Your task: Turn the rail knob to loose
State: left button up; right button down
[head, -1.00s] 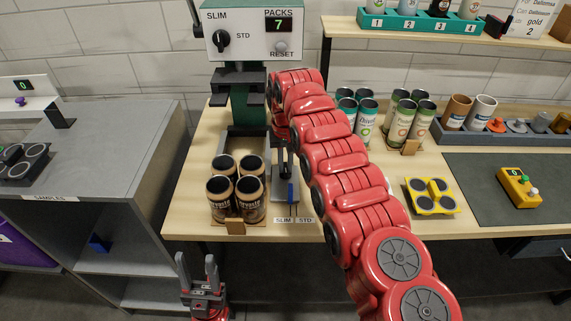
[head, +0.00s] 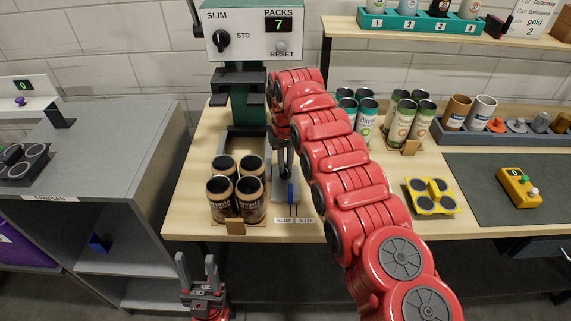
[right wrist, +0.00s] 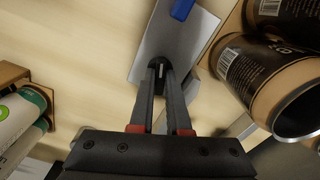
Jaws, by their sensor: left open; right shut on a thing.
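The rail is a grey metal plate (head: 282,204) on the table with a blue pointer (head: 291,193) near its front end, by the SLIM and STD labels. In the right wrist view the plate (right wrist: 165,40) and blue pointer (right wrist: 182,9) show beyond my fingers. My right gripper (head: 282,172) is down over the plate's rear part. In the right wrist view its fingertips (right wrist: 160,70) are shut on a small dark rail knob (right wrist: 153,64), mostly hidden by them. My left gripper (head: 198,264) is open and empty in front of the table.
Several brown cans (head: 221,187) stand in a holder just left of the rail. The press (head: 247,98) with its SLIM/STD dial stands behind. Green-white cans (head: 365,112) and a yellow can carrier (head: 431,198) are to the right of my right arm.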

jog(key=c, duration=0.9)
grip_release()
jog(key=shift+r, duration=0.1)
jog(key=shift+r+p, duration=0.35)
jog(key=shift+r, duration=0.15)
notch_tip(320, 180, up, 16)
jog(key=p, duration=1.4)
jog(key=shift+s+r+p, duration=0.1)
jog(key=shift+r+p, duration=0.05)
jog(key=shift+p, duration=0.25)
